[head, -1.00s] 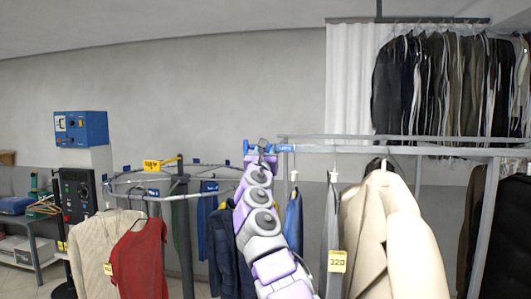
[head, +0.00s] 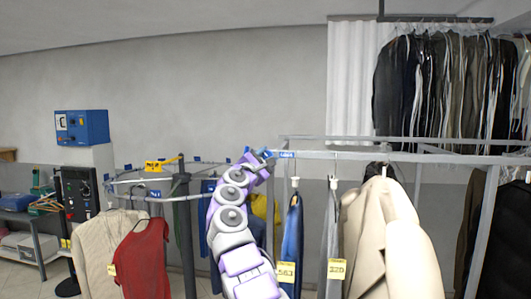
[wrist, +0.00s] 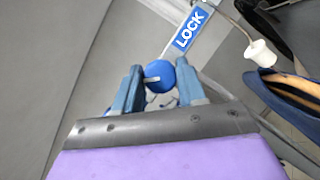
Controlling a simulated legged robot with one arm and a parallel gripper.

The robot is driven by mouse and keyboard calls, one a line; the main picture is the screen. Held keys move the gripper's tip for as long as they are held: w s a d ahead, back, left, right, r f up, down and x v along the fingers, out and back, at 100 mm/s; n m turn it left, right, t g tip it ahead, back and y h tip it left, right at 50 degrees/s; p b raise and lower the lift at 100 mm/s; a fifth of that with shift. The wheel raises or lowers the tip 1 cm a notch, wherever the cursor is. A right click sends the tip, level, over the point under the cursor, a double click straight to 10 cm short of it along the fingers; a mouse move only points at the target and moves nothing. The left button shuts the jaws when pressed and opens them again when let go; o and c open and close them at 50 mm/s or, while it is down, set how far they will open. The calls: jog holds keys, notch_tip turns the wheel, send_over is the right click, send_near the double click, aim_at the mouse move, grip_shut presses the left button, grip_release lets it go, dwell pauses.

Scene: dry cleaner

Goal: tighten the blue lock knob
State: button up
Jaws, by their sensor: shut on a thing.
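The blue lock knob (wrist: 160,76) is round, with a pale line across its face. In the wrist view it sits between the two blue fingers of my gripper (wrist: 158,68), which is shut on it. A blue label reading LOCK (wrist: 188,29) is on the pale rail just beyond the knob. In the head view my gripper (head: 262,154) is at the left end of the front rail, beside the small blue label (head: 287,154). The knob itself cannot be made out there.
A beige coat (head: 390,240) and a blue garment (head: 292,235) hang from the front rail (head: 350,155), right of my arm. A red garment (head: 143,260) hangs on the carousel at left. A white hanger tip (wrist: 261,53) is close to my gripper.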

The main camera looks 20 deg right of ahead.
jog(key=m+g+p, duration=0.1)
jog(key=m+p, duration=0.1)
jog(key=m, duration=0.1)
jog(key=m+g+p, duration=0.1)
jog(key=m+p, duration=0.2)
jog(key=m, duration=0.1)
jog(key=shift+r+g+y, duration=0.2)
jog(key=shift+g+y, duration=0.1)
jog(key=shift+y, duration=0.1)
jog(key=shift+f+m+g+y+p, duration=0.15)
jog(key=shift+m+g+y+p, duration=0.2)
jog(key=shift+m+p, duration=0.6)
jog(key=shift+f+m, duration=0.1)
jog(key=shift+m, duration=0.15)
jog(key=o, duration=1)
jog(key=shift+a, duration=0.1)
jog(key=shift+s+a+b, duration=0.3)
jog(key=shift+a+b, duration=0.15)
jog(key=shift+b, duration=0.3)
jog(key=b+v, duration=0.6)
jog(key=v, duration=1)
jog(key=shift+a, duration=0.25)
